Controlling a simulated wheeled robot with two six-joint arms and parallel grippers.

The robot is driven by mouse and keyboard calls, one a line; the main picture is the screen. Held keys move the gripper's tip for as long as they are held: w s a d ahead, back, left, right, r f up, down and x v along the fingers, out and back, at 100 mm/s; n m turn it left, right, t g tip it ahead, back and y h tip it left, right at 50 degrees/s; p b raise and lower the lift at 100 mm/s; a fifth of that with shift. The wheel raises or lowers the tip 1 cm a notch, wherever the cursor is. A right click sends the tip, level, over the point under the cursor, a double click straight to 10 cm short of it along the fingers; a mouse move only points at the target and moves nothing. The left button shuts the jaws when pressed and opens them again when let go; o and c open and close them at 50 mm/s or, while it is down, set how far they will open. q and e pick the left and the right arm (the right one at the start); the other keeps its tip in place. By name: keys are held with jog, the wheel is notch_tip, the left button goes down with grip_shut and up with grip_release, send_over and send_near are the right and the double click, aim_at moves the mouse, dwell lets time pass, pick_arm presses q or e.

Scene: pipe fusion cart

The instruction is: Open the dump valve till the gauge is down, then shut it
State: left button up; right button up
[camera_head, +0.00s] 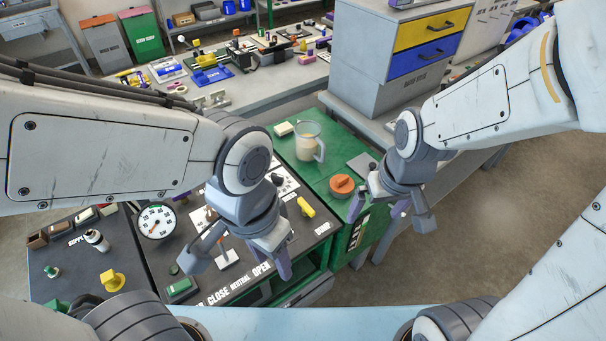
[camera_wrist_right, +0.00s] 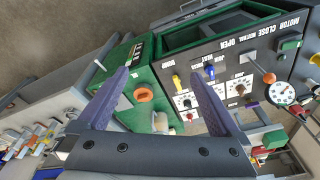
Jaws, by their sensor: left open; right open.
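The dump valve has a small yellow handle (camera_head: 306,207) beside the DUMP label at the right of the black panel. It also shows in the right wrist view (camera_wrist_right: 176,82), between my right fingers in the picture. The round white gauge (camera_head: 156,221) is at the panel's left; its needle is too small to read surely. It also shows at the right of the right wrist view (camera_wrist_right: 281,93). My left gripper (camera_head: 238,264) is open and empty over the panel, left of the yellow handle. My right gripper (camera_head: 391,213) is open and empty, right of the handle, by the green top.
A glass jug (camera_head: 309,142) and an orange round knob (camera_head: 342,184) stand on the green top (camera_head: 290,158). Another yellow knob (camera_head: 112,280) is at the far left. A cluttered bench (camera_head: 270,88) stands behind.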

jog(key=w+d+f+m, duration=0.15)
jog(key=w+m, duration=0.25)
jog(key=w, duration=0.4)
jog(key=m+g+p, duration=0.1)
jog(key=m+g, duration=0.1)
jog(key=m, duration=0.7)
send_near(306, 205)
jog(key=shift+h, duration=0.3)
jog(key=f+p, duration=0.1)
jog(key=f, duration=0.1)
jog(key=f+p, duration=0.1)
jog(key=f, duration=0.1)
jog(key=f+p, duration=0.1)
jog(key=f, duration=0.2)
jog(key=shift+a, duration=0.25)
pick_arm(q)
jog(key=shift+a+r, duration=0.15)
jog(key=shift+r, duration=2.5)
pick_arm(e)
jog(key=shift+f, duration=0.8)
jog(key=c, duration=1)
pick_arm(q)
jog(key=shift+f, duration=0.1)
pick_arm(e)
jog(key=shift+n, duration=0.3)
